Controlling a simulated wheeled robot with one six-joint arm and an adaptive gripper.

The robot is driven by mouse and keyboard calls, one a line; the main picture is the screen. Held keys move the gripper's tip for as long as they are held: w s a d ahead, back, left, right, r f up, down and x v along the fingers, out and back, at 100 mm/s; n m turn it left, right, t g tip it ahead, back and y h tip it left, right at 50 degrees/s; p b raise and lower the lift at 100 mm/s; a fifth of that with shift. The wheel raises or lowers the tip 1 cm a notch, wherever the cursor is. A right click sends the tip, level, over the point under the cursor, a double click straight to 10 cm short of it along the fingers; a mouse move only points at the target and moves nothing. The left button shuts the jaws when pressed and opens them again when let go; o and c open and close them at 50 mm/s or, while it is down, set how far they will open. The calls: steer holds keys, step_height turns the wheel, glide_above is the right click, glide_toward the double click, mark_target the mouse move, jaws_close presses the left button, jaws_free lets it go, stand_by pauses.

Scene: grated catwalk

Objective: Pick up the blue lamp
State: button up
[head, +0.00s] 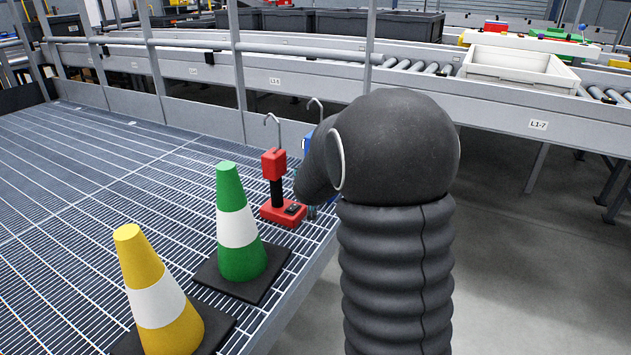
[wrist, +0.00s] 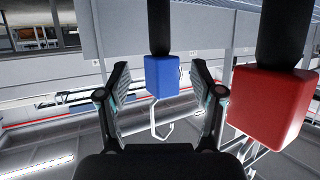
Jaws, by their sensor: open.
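The blue lamp is mostly hidden behind my arm in the head view, where a sliver of its blue head (head: 307,143) and its wire hook show. In the wrist view the blue lamp (wrist: 162,77) appears upside down, with a blue block head, a dark stem above it and a pale hook below. My gripper (wrist: 160,70) is open, with one finger on each side of the blue head in the picture. Gaps show on both sides, and I cannot tell how deep the head sits between the fingers. In the head view my gripper is largely hidden by my arm.
A red lamp (head: 272,165) stands close to the left of the blue one; its head (wrist: 270,105) is just right of my right finger. A green cone (head: 240,235) and a yellow cone (head: 160,300) stand nearer on the grating (head: 90,190). A railing (head: 239,75) runs behind.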

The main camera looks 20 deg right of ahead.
steer(key=x, duration=1.2)
steer(key=shift+w+d+f, duration=0.1)
steer(key=shift+w, duration=0.05)
jaws_close()
